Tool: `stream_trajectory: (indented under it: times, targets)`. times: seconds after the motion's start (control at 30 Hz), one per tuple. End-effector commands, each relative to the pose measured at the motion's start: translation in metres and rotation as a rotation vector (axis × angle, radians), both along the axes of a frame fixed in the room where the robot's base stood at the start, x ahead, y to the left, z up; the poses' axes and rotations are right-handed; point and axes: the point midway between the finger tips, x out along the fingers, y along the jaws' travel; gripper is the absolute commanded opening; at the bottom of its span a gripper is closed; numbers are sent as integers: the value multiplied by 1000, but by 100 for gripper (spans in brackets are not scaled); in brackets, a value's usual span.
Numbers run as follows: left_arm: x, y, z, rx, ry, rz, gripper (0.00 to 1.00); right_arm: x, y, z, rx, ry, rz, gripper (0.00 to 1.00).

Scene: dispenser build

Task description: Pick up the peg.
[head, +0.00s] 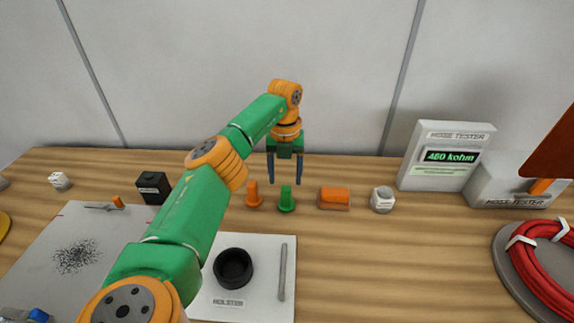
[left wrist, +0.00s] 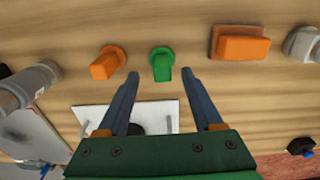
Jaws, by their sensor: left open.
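A green peg (head: 287,199) with a round flange stands upright on the wooden bench. It also shows in the left wrist view (left wrist: 161,65). A similar orange peg (head: 254,195) stands just to its left and shows in the left wrist view too (left wrist: 107,63). My left gripper (head: 285,182) is open and empty, pointing down, with its fingertips above the bench near the green peg. In the left wrist view the green peg appears between the two fingertips (left wrist: 159,76), apart from both. My right gripper is not in view.
An orange block (head: 334,198) and a white-grey nut-like piece (head: 382,199) stand to the right. A black holster cup (head: 233,268) and a grey rod (head: 283,272) are on a white mat in front. A tester (head: 446,155) and red cable coil (head: 540,268) are at right.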

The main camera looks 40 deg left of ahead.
Motion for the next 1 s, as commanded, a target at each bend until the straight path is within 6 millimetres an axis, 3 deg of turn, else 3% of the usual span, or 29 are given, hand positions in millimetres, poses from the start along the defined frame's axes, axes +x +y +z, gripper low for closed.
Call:
stream_trajectory:
  times: [0.3, 0.53, 0.7, 0.8, 1.0]
  targets:
    - [1, -2, -54, -1, 2, -1, 68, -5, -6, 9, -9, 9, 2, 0]
    - [2, -2, -57, -1, 0, -1, 68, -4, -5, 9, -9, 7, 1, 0]
    - [2, -2, -57, -2, -1, -1, 22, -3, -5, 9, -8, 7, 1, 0]
    - [2, -2, -57, -2, -1, -1, 0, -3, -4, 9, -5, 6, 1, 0]
    - [2, -2, -57, -2, -1, -1, 0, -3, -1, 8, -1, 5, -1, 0]
